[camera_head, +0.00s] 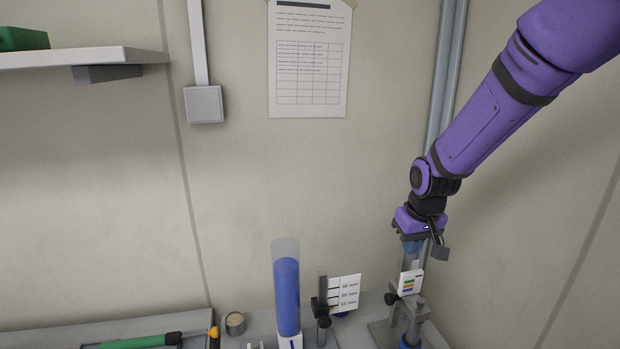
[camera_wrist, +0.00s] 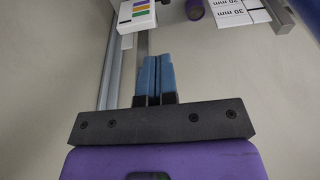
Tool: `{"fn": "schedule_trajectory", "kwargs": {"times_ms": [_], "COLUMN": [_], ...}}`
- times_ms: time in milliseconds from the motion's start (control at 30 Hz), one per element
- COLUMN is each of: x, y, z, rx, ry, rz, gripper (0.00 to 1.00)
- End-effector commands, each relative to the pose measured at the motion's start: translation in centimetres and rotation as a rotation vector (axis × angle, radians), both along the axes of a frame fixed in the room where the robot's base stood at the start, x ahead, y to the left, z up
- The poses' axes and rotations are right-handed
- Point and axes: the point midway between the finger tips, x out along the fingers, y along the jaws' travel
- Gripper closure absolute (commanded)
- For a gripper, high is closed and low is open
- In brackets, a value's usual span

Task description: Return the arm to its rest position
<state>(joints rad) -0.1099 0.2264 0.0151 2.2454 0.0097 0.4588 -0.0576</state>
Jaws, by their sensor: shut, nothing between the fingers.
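My purple arm (camera_head: 490,118) reaches down from the upper right in the head view. My gripper (camera_head: 414,252) points down at its end, above the stand with the colour-striped white box (camera_head: 411,282). In the wrist view my gripper (camera_wrist: 153,75) shows two blue fingers side by side, shut with nothing between them. The white box (camera_wrist: 139,14) lies beyond the fingertips there. In the head view the fingers are partly hidden behind the wrist and the stand, and I cannot tell how close they are to the stand.
A clear tube with blue filling (camera_head: 287,295) stands on the bench, left of a label holder (camera_head: 345,293). A small round tin (camera_head: 235,323) and a green-handled tool (camera_head: 140,341) lie further left. A shelf (camera_head: 80,58) juts out at upper left.

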Motion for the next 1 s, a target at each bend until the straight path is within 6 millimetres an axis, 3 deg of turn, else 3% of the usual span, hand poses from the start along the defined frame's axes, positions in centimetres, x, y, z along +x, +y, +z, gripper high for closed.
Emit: {"fn": "schedule_trajectory", "kwargs": {"times_ms": [33,200,500,800,1000], "x": [-0.9,-4.0,-10.7,-18.3,-23.1], "y": [-0.4,-1.6,-3.4,-4.8,-5.4], "z": [1.9,6.6,13.2,17.4,18.9], "rx": [0.002,0.006,0.012,0.019,0.023], "ry": [-0.019,-0.055,-0.120,-0.184,-0.224], "rz": [-0.008,-0.033,-0.079,-0.123,-0.151], "gripper": [1.00,1.00,1.00,1.00,1.00]}}
